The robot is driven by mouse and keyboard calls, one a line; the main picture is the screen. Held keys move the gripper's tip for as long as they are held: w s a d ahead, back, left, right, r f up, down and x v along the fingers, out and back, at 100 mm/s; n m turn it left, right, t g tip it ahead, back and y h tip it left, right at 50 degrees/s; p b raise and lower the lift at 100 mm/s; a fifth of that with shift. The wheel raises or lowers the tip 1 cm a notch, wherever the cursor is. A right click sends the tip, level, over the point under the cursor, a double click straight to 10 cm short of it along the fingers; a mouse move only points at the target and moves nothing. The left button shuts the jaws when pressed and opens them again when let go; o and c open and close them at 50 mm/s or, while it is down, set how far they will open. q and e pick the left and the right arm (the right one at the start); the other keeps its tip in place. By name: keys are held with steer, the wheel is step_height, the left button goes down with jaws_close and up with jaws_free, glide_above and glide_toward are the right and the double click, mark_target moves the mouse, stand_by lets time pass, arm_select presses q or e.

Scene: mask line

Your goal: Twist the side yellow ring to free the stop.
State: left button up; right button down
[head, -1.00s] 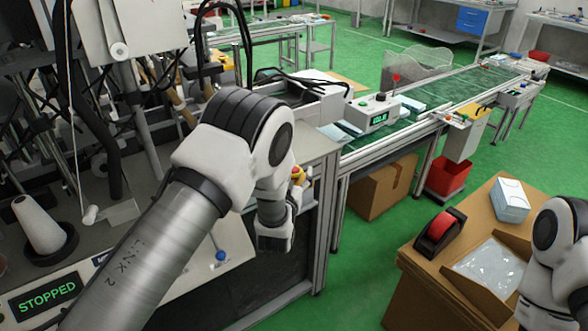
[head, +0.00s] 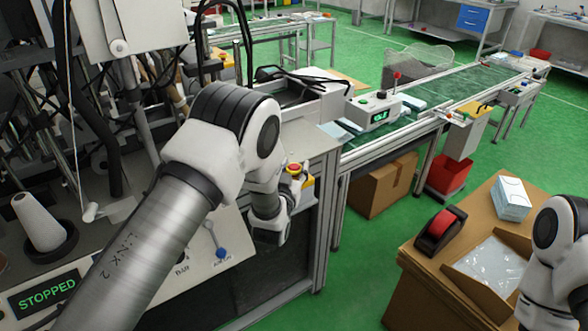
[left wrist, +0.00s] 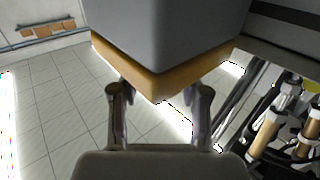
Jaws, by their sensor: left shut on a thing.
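In the left wrist view, an angular yellow-orange ring (left wrist: 160,82) sits against a grey block (left wrist: 170,30) straight ahead. The two fingers of my left gripper (left wrist: 160,92) reach up to this ring on both sides and are shut on it. In the head view, a red stop button (head: 294,168) with yellow (head: 307,184) around and below it shows at the machine's corner, just right of my left wrist. My left fingers are hidden there by my own arm. I cannot tell whether the two views show the same stop. My right gripper is out of view.
A conveyor (head: 450,103) runs off behind. A cardboard table (head: 420,290) with a tape dispenser (head: 440,230) stands at right. Green floor lies between.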

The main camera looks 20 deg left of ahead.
arm_select(q)
steer(key=m+h+b, duration=0.1)
steer(key=m+h, duration=0.1)
steer(key=h, duration=0.1)
steer(key=m+h+b, duration=0.1)
steer(key=m+h, duration=0.1)
steer(key=h, duration=0.1)
steer(key=shift+a+g+h, duration=0.15)
steer(key=shift+g+h, duration=0.15)
steer(key=shift+g, duration=0.1)
steer(key=shift+m+g+h+b, duration=0.5)
steer(key=shift+m+g+h, duration=0.8)
steer(key=shift+m+h, duration=0.9)
steer(key=shift+h, duration=0.4)
steer(key=o, duration=1.2)
steer(key=shift+w+d, duration=0.1)
steer(key=shift+d, duration=0.1)
steer(key=shift+c, duration=0.2)
step_height(320, 180, up, 10)
steer(key=shift+f, duration=0.1)
